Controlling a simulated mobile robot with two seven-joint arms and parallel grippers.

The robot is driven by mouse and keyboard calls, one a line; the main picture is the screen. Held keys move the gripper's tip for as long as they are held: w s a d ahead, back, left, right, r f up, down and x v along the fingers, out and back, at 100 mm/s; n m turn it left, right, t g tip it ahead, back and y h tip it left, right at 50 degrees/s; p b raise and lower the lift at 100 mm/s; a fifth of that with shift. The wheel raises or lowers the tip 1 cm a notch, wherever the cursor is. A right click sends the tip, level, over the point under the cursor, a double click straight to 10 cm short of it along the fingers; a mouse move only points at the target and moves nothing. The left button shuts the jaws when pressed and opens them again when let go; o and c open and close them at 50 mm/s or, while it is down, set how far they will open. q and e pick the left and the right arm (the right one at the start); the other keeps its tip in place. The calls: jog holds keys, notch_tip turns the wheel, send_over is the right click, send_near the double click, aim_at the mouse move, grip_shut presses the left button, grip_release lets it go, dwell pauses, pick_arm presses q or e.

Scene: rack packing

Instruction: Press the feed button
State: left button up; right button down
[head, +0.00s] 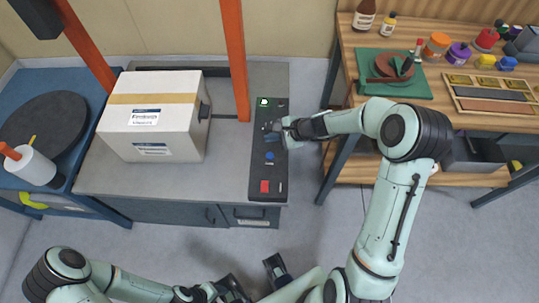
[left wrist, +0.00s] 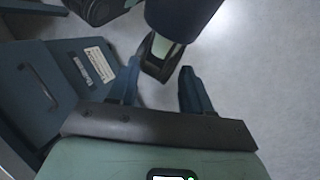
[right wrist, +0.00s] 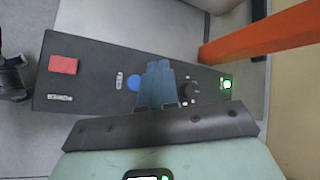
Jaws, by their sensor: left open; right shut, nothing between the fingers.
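The dark control panel (head: 257,180) lies along the right edge of the grey table. It carries a red square button (right wrist: 63,65), a round blue button (right wrist: 133,83), a black knob (right wrist: 188,92) and a lit green button (right wrist: 227,84). My left gripper (left wrist: 158,72) is open and empty, away from the panel.
A labelled cardboard box (head: 152,115) stands on the grey table (head: 110,178), left of the panel. An orange post (head: 235,60) rises close to the panel's far end. A wooden workbench (head: 350,60) with bottles and jars stands at the right. Floor lies clear in front.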

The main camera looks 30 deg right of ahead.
jog(key=b, duration=0.6)
send_over(272, 157)
notch_tip(272, 157, down, 8)
jog(key=shift+r, duration=0.2)
jog(key=shift+f+b, duration=0.5)
jog(key=shift+b, duration=0.05)
pick_arm(q)
notch_tip(272, 157, down, 6)
jog(key=w, duration=0.1)
jog(key=shift+t, duration=0.4)
jog(key=shift+f, duration=0.1)
jog(key=shift+f, duration=0.1)
jog(key=shift+f+b, duration=0.5)
jog(key=shift+b, duration=0.05)
pick_arm(e)
jog(key=shift+f, duration=0.4)
